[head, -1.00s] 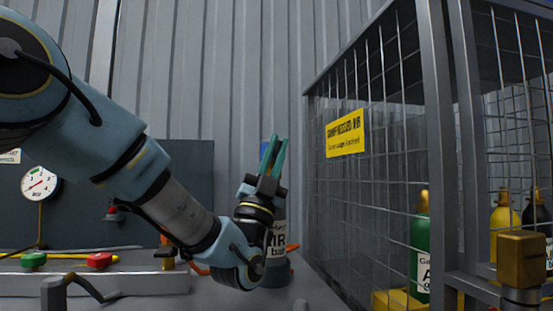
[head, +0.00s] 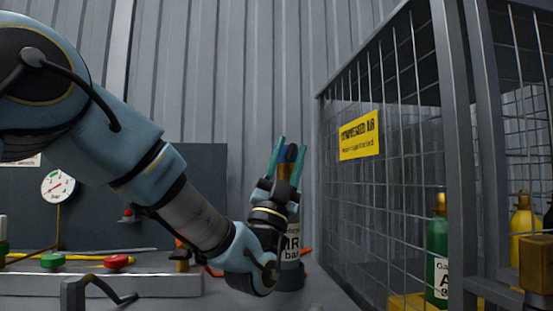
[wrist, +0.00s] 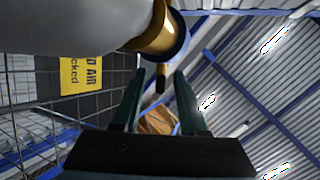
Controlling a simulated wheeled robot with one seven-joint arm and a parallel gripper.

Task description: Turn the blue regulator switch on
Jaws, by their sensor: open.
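A blue regulator piece (head: 283,157) with a dark tip stands on a brass valve (head: 284,174) atop the grey air cylinder (head: 289,255). I take it for the switch; whether it is on or off I cannot tell. My gripper (head: 291,146) is open and points up, its teal fingers appearing on either side of the blue piece in the head view. In the wrist view, my gripper (wrist: 159,72) is open, with a dark knob end (wrist: 161,78) showing between the fingertips. A blue ring (wrist: 180,42) and brass part (wrist: 160,25) sit just beyond. Contact is unclear.
A wire cage (head: 385,200) with a yellow sign (head: 359,135) stands close on the right, holding a green cylinder (head: 437,250) and yellow ones. A bench rail (head: 110,284) with red and green knobs and a gauge (head: 58,186) are left.

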